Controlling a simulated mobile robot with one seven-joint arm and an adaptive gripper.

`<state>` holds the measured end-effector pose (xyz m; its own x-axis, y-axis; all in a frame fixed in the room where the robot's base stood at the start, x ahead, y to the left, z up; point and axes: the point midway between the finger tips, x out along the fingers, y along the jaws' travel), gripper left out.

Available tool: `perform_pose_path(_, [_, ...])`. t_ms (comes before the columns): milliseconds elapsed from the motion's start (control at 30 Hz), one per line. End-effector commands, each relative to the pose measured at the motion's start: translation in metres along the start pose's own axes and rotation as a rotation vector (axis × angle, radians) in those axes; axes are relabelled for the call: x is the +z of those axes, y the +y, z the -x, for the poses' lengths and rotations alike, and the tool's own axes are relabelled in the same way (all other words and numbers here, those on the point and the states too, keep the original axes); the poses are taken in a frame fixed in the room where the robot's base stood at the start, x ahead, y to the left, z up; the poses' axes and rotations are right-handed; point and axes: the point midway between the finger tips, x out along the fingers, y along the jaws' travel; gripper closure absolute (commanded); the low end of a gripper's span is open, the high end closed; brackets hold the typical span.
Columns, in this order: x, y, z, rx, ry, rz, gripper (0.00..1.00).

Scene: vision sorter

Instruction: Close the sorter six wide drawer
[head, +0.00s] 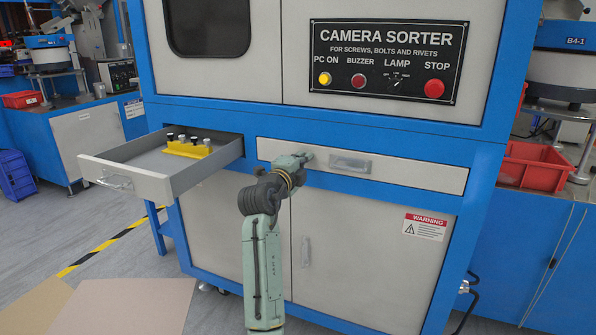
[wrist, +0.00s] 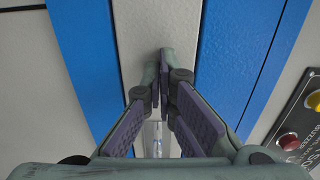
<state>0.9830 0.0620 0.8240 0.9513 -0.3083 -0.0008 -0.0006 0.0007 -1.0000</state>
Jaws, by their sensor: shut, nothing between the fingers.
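The wide drawer (head: 405,172) is the long grey front at the right of the sorter, with a metal handle (head: 350,163). Its front looks flush, or nearly so, with the blue frame. My gripper (head: 304,157) is shut and empty at the left part of this front, left of the handle. In the wrist view, the shut fingertips (wrist: 164,58) are over the grey drawer front (wrist: 175,25), between blue frame strips. Whether they touch it I cannot tell. The handle (wrist: 154,138) shows between the fingers there.
A narrower drawer (head: 150,187) at the left stands pulled out, holding a yellow block (head: 188,149) with several knobs. A control panel (head: 387,61) with buttons sits above the wide drawer. Cabinet doors (head: 345,250) are below. Cardboard sheets (head: 125,305) lie on the floor at the lower left.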

Motion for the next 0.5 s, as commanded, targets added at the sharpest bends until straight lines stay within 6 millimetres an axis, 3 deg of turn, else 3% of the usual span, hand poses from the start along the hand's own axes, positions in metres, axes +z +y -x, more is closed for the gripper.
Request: perform_pose_path(500, [0.0002,-0.0018,-0.0105,-0.003,-0.002,-0.001,1.0])
